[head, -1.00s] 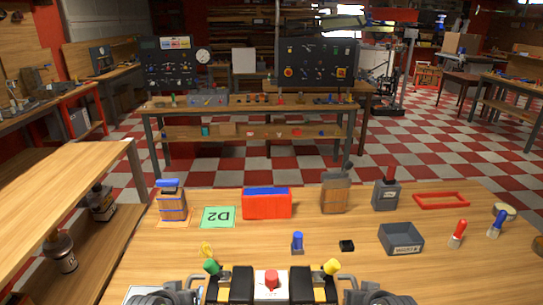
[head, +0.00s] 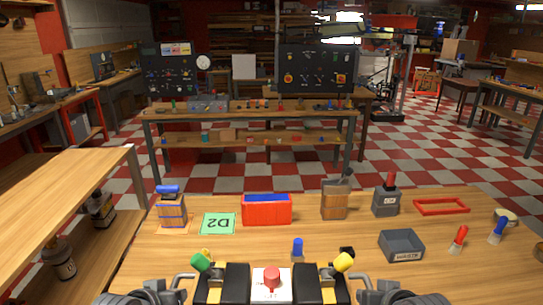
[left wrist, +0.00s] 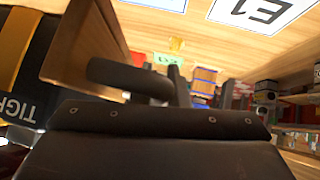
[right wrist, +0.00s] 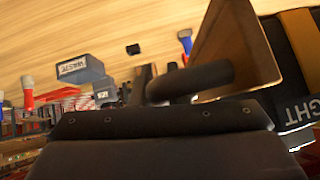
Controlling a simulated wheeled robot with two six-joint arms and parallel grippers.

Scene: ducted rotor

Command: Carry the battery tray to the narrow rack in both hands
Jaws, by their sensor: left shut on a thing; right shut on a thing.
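The battery tray (head: 271,292) is at the bottom middle of the head view, cut off by the frame edge. It carries black batteries with yellow bands, a white box with a red knob, a green knob on the left and a yellow knob on the right. Its wooden wall (left wrist: 90,45) shows in the left wrist view and again in the right wrist view (right wrist: 240,45). My left gripper (head: 180,286) is shut on its left side and my right gripper (head: 364,286) on its right side. The exact grip is partly hidden. I cannot pick out the narrow rack for certain.
A wooden shelf (head: 70,195) stands close on the left. Checkered floor lies beyond.

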